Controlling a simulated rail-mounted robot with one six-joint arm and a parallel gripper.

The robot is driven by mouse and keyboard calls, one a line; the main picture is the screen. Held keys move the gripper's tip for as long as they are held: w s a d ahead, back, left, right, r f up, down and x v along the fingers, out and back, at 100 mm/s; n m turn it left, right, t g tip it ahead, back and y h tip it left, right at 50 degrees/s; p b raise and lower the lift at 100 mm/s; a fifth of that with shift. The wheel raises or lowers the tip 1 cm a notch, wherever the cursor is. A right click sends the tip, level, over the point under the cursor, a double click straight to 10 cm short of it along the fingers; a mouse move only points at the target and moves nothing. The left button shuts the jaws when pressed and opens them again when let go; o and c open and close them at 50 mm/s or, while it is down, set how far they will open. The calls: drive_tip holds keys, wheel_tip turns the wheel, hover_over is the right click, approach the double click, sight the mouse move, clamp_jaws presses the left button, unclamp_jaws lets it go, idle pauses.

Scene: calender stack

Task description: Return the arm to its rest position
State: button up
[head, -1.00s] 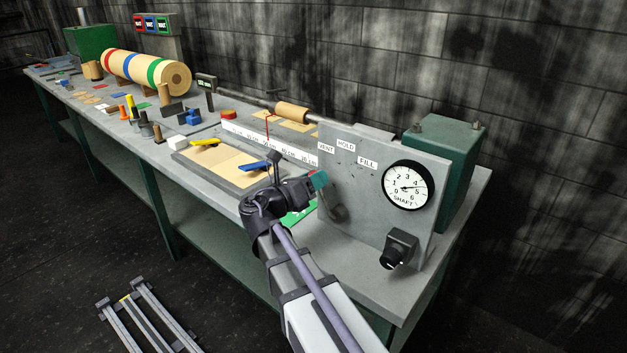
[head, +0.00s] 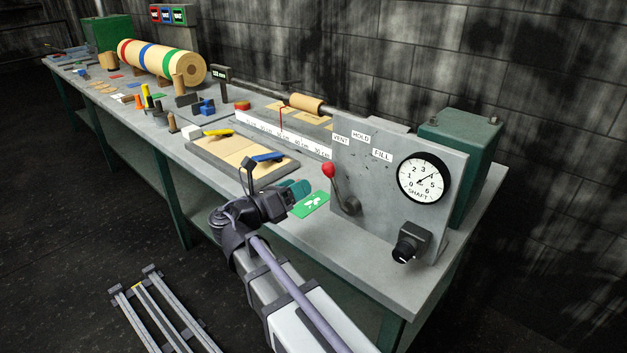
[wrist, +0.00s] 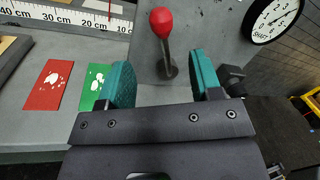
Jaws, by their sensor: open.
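My gripper (head: 298,190) is in front of the bench near its front edge, left of the grey gauge panel, and holds nothing. In the wrist view its two teal fingers (wrist: 160,82) stand apart with a gap between them. A lever with a red knob (wrist: 161,20) shows beyond that gap, clear of the fingers. In the head view the red-knobbed lever (head: 329,171) stands at the panel's left side, tilted up and left. My arm reaches in from the bottom of the head view.
The panel (head: 385,165) carries a shaft dial (head: 422,178), a black knob (head: 408,246) and labels VENT, HOLD, FILL. A green card (head: 311,204) and a red card (wrist: 48,85) lie nearby. A board (head: 225,150) with yellow and blue tools lies left. Floor in front is mostly open.

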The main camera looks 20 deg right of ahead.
drive_tip(key=shift+s+a, duration=0.15)
drive_tip(key=shift+a, duration=0.25)
drive_tip(key=s+a+f+m+g+y+p, duration=0.1)
drive_tip(key=s+f+m+g+y+p, duration=0.3)
drive_tip(key=f+m+y, duration=0.95)
drive_tip(key=s+a+r+m+y+p, duration=0.2)
drive_tip(key=s+m, duration=0.2)
drive_tip(key=m, duration=0.2)
drive_tip(key=s+a+r+m+g+y+p, duration=0.1)
drive_tip(key=s+a+r+m+y+p, duration=0.1)
drive_tip(key=m, duration=0.5)
drive_tip(key=shift+s+y+p, duration=0.45)
drive_tip(key=shift+s+p, duration=0.3)
drive_tip(key=shift+s, duration=0.35)
